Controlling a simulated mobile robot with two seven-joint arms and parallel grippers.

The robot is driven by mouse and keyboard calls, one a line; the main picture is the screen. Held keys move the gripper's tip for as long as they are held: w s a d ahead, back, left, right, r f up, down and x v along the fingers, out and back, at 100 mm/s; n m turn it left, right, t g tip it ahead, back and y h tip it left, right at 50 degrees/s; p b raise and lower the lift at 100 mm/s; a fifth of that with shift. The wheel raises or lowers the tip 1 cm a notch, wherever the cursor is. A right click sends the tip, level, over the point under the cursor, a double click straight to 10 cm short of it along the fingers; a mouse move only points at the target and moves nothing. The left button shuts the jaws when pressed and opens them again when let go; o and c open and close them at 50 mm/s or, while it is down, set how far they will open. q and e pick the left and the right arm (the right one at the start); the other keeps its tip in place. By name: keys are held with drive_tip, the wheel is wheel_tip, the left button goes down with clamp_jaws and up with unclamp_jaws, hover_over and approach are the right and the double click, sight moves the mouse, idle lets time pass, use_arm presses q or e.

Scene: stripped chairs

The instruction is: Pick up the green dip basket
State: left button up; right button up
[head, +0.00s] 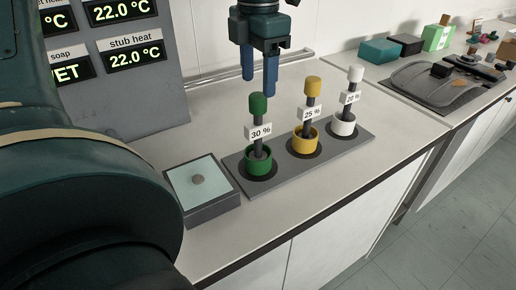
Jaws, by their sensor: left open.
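The green dip basket (258,136) stands upright in the near-left place of a grey rack (231,160) on the counter. It has a green knob on top, a dark stem, a "30 %" tag and a green ring at its base. My left gripper (259,88) points down from the top of the head view. Its two blue fingers are apart and empty, with their tips close to the green knob in the picture. I cannot tell the exact depth between them. My right gripper is not in view.
A yellow basket (312,116) tagged 25 % and a white basket (347,106) stand in the same rack. A grey box with a pale top (220,181) sits just left. A display panel (126,96) stands behind. The front counter strip is clear.

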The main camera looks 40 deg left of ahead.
sight(258, 95)
use_arm(q)
wheel_tip(258, 95, down, 5)
drive_tip(key=shift+f+p, duration=0.1)
drive_tip(key=shift+p, duration=0.25)
drive_tip(key=shift+c, duration=0.2)
clamp_jaws()
idle(0.4)
